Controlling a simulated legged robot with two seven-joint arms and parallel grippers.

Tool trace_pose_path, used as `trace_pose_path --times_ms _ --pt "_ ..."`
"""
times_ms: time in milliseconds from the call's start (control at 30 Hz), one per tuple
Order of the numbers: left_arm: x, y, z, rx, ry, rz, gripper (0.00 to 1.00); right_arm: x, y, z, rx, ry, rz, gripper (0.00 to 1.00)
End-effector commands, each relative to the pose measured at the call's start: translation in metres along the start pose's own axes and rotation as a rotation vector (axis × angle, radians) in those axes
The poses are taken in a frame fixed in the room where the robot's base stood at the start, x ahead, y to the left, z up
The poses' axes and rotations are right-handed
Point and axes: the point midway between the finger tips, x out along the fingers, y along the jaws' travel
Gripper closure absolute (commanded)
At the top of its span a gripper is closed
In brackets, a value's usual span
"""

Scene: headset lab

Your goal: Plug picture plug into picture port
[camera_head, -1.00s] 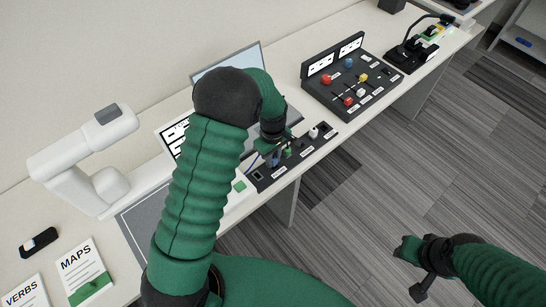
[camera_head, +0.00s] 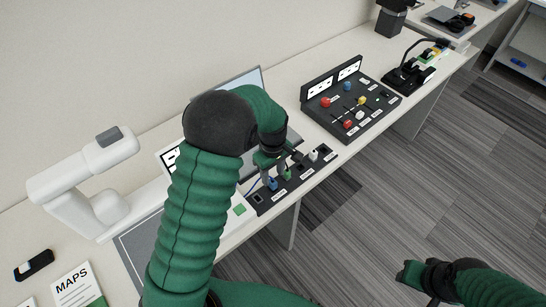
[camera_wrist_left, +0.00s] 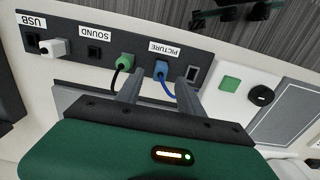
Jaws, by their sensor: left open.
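The blue picture plug (camera_wrist_left: 161,69), with a blue cable, stands in the black strip below the PICTURE label (camera_wrist_left: 164,50). It also shows in the head view (camera_head: 272,184). An empty dark port (camera_wrist_left: 192,75), beside that label, lies to the plug's right. My left gripper (camera_wrist_left: 160,88) is open, its fingers on either side of the blue plug; I cannot tell whether they touch it. In the head view my left gripper (camera_head: 275,170) is over the strip, partly hidden by its own wrist. My right gripper (camera_head: 413,279) hangs over the floor, away from the desk; its jaw opening is unclear.
A green plug (camera_wrist_left: 126,62) stands close to my left finger, and a white plug (camera_wrist_left: 55,47) farther left. A control panel (camera_head: 350,110) and a white jointed device (camera_head: 80,180) stand on the desk. A laptop (camera_head: 240,83) is behind my left arm.

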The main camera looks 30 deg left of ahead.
Motion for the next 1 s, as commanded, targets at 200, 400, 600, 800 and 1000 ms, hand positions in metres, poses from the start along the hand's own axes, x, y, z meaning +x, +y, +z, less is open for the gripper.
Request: trace_pose_path --times_ms 200,400,600,800,1000 --pt "-0.068 0.001 -0.001 0.001 0.003 0.004 0.55 -0.005 0.000 -0.001 0.000 0.000 0.000 0.64" --pt "-0.108 0.002 -0.001 0.001 0.001 0.002 0.55 -0.008 0.000 -0.002 0.000 0.000 0.000 0.64" --pt "-0.119 0.001 -0.001 0.000 -0.001 -0.001 0.55 -0.008 0.000 -0.002 0.000 0.000 0.000 0.64" --pt "-0.118 0.001 -0.001 0.000 -0.001 -0.001 0.55 -0.008 0.000 -0.002 0.000 0.000 0.000 0.64" --pt "-0.118 0.001 -0.001 0.000 -0.001 -0.001 0.55 -0.008 0.000 -0.002 0.000 0.000 0.000 0.64"
